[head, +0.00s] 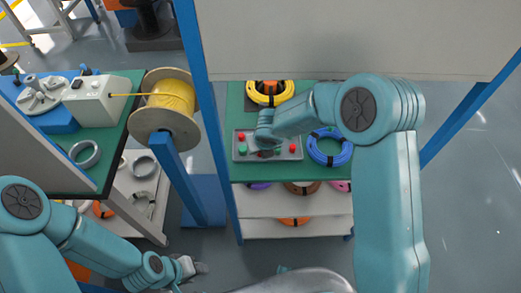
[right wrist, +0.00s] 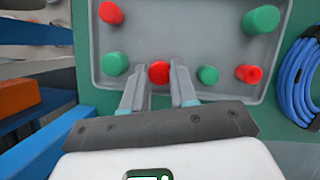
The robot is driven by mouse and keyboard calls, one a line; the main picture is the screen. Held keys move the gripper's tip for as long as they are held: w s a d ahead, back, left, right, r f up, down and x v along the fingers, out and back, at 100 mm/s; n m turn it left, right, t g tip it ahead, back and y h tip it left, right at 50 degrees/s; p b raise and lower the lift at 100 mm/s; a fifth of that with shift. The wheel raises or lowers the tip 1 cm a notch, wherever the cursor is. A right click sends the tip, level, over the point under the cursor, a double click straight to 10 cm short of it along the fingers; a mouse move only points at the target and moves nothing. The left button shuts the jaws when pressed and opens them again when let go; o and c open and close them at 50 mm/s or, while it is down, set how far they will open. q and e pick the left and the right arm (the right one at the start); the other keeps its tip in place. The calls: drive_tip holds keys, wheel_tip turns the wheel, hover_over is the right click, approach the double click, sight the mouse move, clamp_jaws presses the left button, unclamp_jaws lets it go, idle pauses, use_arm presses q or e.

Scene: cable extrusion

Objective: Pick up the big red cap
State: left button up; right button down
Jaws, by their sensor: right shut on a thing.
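A grey tray (right wrist: 190,30) holds several red and green caps. My right gripper (right wrist: 160,82) is shut on a red cap (right wrist: 159,72) at the tray's near side, with one finger on each side of it. Another red cap (right wrist: 111,13) stands at the upper left of the tray, and one more (right wrist: 249,74) sits at the right. In the head view my right gripper (head: 264,151) is low over the tray (head: 239,156), and my arm hides part of it. My left gripper (head: 200,267) is low at the bottom left, away from the caps; its jaws are unclear.
Green caps (right wrist: 115,64) and (right wrist: 208,74) stand close on both sides of the held cap. A blue cable coil (head: 329,147) lies right of the tray, and a yellow coil (head: 270,94) behind it. Blue posts (head: 211,150) frame the green-topped shelf (head: 240,100).

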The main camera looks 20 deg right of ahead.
drive_tip(key=shift+r, duration=0.1)
drive_tip(key=shift+r, duration=0.3)
wheel_tip(320, 180, up, 3)
drive_tip(key=shift+s+f+p, duration=0.1)
drive_tip(key=shift+s+p, duration=0.05)
drive_tip(key=shift+p, duration=0.35)
drive_tip(key=s+b, duration=0.1)
drive_tip(key=s, duration=0.1)
drive_tip(key=s+b, duration=0.1)
drive_tip(key=s, duration=0.1)
drive_tip(key=s+b, duration=0.1)
drive_tip(key=s, duration=0.1)
drive_tip(key=shift+s+f+b, duration=0.2)
drive_tip(key=shift+f+b, duration=0.1)
drive_tip(key=shift+f, duration=0.1)
drive_tip(key=s+b, duration=0.2)
drive_tip(key=s, duration=0.9)
drive_tip(key=shift+s+a+r+b, duration=0.15)
drive_tip(key=shift+s+r+b, duration=0.05)
drive_tip(key=shift+r+b, duration=0.2)
drive_tip(key=c, duration=1.6)
unclamp_jaws()
drive_tip(key=shift+c, duration=0.2)
